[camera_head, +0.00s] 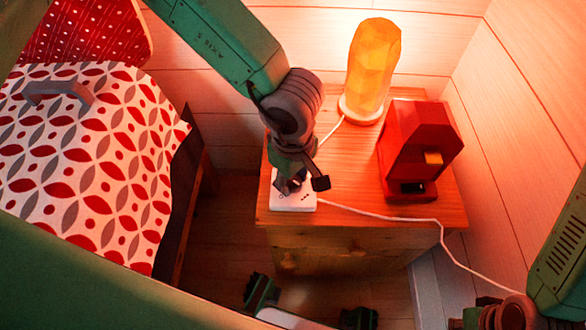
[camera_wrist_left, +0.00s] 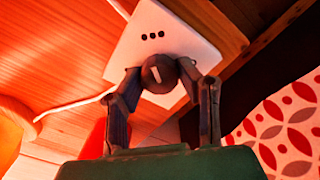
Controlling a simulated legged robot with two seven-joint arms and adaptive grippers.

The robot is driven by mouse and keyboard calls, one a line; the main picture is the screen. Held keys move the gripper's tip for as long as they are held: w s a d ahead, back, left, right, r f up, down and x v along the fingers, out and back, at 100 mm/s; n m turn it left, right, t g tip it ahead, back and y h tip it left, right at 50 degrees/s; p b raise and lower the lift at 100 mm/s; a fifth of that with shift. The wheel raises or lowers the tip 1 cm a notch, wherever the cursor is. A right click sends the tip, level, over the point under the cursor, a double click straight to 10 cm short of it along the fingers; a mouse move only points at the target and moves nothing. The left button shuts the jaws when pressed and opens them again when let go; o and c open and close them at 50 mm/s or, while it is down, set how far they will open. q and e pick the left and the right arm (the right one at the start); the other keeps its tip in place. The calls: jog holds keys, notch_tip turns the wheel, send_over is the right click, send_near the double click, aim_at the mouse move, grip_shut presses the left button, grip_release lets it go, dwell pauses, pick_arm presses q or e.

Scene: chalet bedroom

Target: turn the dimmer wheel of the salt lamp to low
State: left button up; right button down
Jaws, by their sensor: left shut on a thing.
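The salt lamp (camera_head: 372,62) glows orange on a round base at the back of the wooden nightstand. Its white dimmer box (camera_head: 293,203) lies at the nightstand's front left corner, with a white cord running from it. In the left wrist view the box (camera_wrist_left: 182,35) shows three dark dots, and the dark round dimmer wheel (camera_wrist_left: 158,74) with a pale mark stands on it. My left gripper (camera_head: 300,184) reaches down over the box. In the wrist view its fingers (camera_wrist_left: 162,84) are closed against opposite sides of the wheel.
A red machine (camera_head: 415,150) stands on the right of the nightstand (camera_head: 350,180), clear of my left gripper. The bed (camera_head: 90,150) with patterned bedding is at the left. The white cord (camera_head: 400,218) runs over the front edge to the right. My right arm (camera_head: 560,262) is at the lower right.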

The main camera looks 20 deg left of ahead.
pick_arm(q)
jog(key=n+p, duration=0.8)
jog(key=p, duration=0.2)
jog(key=shift+r, duration=0.2)
jog(key=n+p, duration=0.3)
jog(key=shift+n, duration=0.4)
jog(key=n+p, duration=0.3)
jog(key=shift+n, duration=0.3)
jog(key=n+p, duration=0.3)
jog(key=n, duration=0.1)
jog(key=shift+n, duration=0.3)
jog(key=n+p, duration=0.3)
jog(key=n, duration=0.2)
jog(key=shift+p, duration=0.35)
jog(key=n+p, duration=0.3)
jog(key=n, duration=0.2)
jog(key=shift+w+n+p, duration=0.15)
jog(key=shift+n+p, duration=0.15)
jog(key=shift+n, duration=0.1)
jog(key=shift+f+n+p, duration=0.1)
jog(key=shift+n+p, duration=1)
jog(key=shift+n, duration=0.6)
jog(key=shift+w, duration=0.1)
